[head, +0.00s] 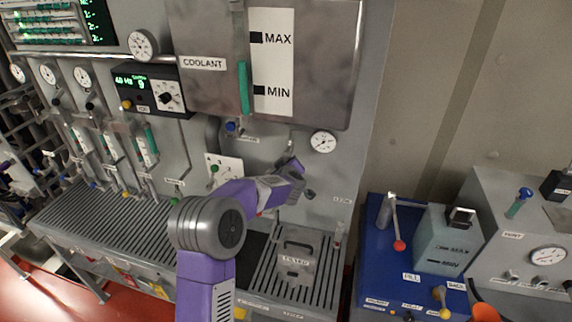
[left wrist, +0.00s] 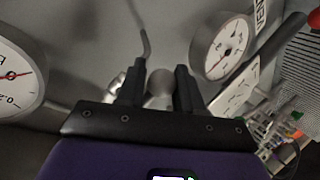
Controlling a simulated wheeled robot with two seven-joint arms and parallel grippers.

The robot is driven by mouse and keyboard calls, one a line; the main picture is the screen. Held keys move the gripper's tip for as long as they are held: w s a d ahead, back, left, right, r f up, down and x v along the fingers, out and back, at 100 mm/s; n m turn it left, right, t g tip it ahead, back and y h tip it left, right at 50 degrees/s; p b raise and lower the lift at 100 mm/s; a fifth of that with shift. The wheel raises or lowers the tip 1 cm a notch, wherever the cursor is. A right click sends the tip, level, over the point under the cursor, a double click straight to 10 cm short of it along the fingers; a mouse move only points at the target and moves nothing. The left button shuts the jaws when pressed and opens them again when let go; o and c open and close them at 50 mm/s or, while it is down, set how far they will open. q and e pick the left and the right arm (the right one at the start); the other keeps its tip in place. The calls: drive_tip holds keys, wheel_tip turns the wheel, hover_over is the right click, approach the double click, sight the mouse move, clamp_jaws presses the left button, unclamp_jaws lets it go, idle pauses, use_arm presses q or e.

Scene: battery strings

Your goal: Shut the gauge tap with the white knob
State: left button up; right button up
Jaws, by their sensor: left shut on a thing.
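My left gripper (head: 297,168) reaches up to the grey panel, below the coolant tank and just left of a round white gauge (head: 323,142). In the left wrist view its two black fingers (left wrist: 160,92) stand on either side of a pale, rounded knob (left wrist: 160,82) and are shut on it. A metal fitting and a bent thin pipe (left wrist: 143,35) show behind the fingers. In the head view the knob is hidden by my gripper. How far the tap is turned cannot be told. My right gripper is in neither view.
The coolant tank (head: 210,90) overhangs the panel above my gripper. In the left wrist view, gauges stand close on the left (left wrist: 14,76) and right (left wrist: 222,48). A slotted grey tray (head: 265,283) lies below. A blue box (head: 372,275) stands to the right.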

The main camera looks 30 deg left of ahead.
use_arm(q)
drive_tip(key=shift+a+r, duration=0.15)
drive_tip(key=shift+r, duration=0.2)
drive_tip(key=o, duration=0.9)
drive_tip(key=shift+o, duration=0.4)
drive_tip(key=shift+f, duration=0.15)
drive_tip(key=shift+d, duration=0.2)
drive_tip(key=v, duration=0.7)
drive_tip(key=shift+s, duration=0.25)
